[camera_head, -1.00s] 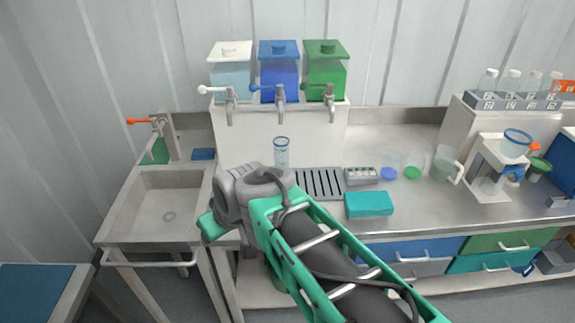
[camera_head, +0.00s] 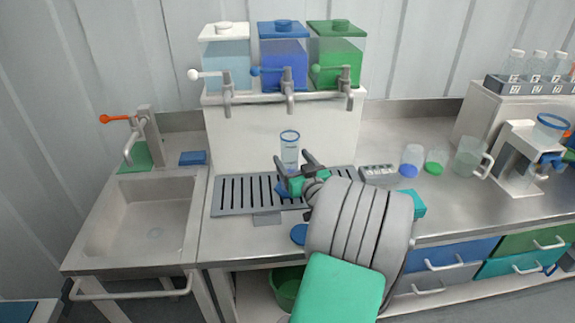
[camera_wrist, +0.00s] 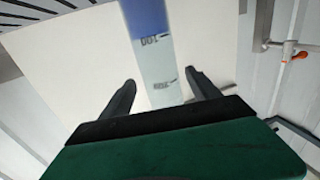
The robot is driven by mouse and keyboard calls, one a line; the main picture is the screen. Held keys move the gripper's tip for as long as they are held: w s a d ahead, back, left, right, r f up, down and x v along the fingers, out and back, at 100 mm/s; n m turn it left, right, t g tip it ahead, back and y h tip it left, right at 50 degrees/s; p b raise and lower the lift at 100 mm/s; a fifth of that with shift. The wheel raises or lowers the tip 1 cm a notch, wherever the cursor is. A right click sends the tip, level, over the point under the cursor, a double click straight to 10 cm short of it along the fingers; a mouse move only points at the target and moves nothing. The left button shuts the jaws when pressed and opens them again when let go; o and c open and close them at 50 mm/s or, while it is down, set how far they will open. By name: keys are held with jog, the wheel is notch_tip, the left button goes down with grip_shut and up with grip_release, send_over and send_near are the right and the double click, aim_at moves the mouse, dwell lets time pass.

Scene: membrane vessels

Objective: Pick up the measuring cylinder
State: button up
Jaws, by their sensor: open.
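The measuring cylinder (camera_head: 290,152) is clear with a blue rim and stands upright over the slotted drip tray, below the blue tank. In the wrist view, its pale tube with dark graduation marks (camera_wrist: 156,62) runs between and beyond the two fingertips. My gripper (camera_head: 294,166) is at the cylinder from the front right, with its fingers spread. The wrist view shows the gripper (camera_wrist: 161,84) open, with space on both sides of the tube. I cannot tell whether either finger touches it. The cylinder's lower part is hidden behind my gripper.
The slotted drip tray (camera_head: 235,192) lies under the taps of the white, blue and green tanks (camera_head: 282,62). A sink (camera_head: 140,215) is at the left. Beakers (camera_head: 468,155), small cups and a grey block (camera_head: 379,171) stand to the right. The counter left of my arm is mostly clear.

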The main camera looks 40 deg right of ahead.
jog(key=p+x, duration=0.1)
jog(key=x, duration=0.4)
jog(key=shift+a+f, duration=0.1)
jog(key=shift+f, duration=0.05)
grip_shut()
dwell(0.4)
